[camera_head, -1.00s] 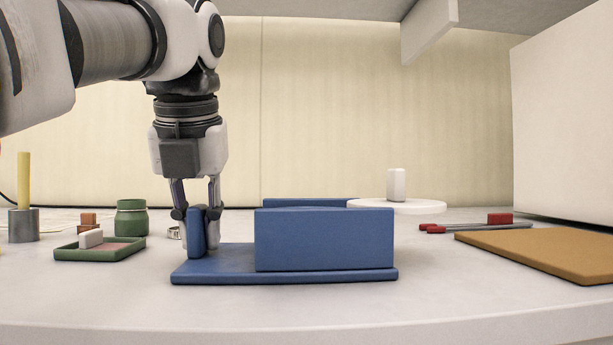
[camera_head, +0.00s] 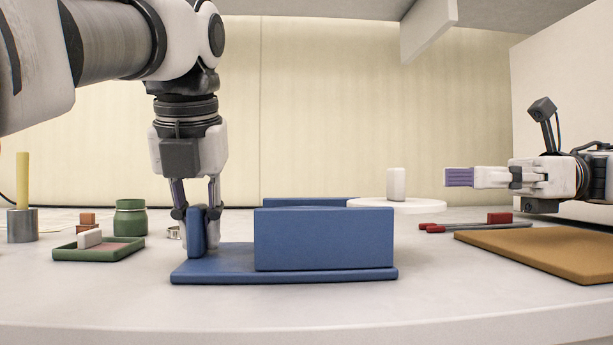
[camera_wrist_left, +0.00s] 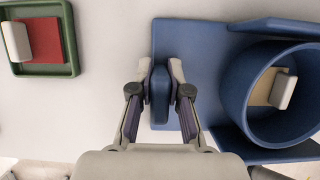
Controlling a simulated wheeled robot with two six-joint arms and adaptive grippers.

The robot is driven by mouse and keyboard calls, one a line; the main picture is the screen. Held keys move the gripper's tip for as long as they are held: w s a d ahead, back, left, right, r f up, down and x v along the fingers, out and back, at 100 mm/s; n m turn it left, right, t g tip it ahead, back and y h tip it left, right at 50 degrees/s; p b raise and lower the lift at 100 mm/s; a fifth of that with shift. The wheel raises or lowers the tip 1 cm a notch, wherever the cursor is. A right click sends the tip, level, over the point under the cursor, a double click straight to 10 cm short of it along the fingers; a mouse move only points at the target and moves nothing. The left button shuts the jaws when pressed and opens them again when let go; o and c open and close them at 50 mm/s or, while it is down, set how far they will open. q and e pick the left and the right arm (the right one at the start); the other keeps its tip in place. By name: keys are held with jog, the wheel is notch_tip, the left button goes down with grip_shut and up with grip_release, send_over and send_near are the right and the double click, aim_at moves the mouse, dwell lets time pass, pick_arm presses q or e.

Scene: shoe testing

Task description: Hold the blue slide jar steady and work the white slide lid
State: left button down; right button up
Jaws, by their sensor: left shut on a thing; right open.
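The blue slide jar (camera_head: 324,240) stands on a flat base with a wall in front. In the left wrist view its round body (camera_wrist_left: 237,95) is uncovered at the top, with a tan and white piece inside. My left gripper (camera_head: 197,232) is shut on the upright blue tab (camera_wrist_left: 160,92) at the left end of the jar's base. The white slide lid (camera_head: 425,207), a flat disc with an upright white knob (camera_head: 396,184), is at the jar's back right, partly hidden by it. My right gripper (camera_head: 460,177) is open and empty, right of the knob, pointing left.
A brown board (camera_head: 550,252) and red-ended tools (camera_head: 475,227) lie at the right. A green tray (camera_head: 99,252), a green jar (camera_head: 131,218) and a grey cylinder with a yellow rod (camera_head: 23,226) stand at the left. The front of the table is clear.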

aim_at(395, 176)
jog(key=a, duration=1)
jog(key=shift+a+r, duration=0.1)
jog(key=shift+a, duration=0.2)
grip_shut()
jog(key=a, duration=1)
jog(key=shift+a, duration=0.25)
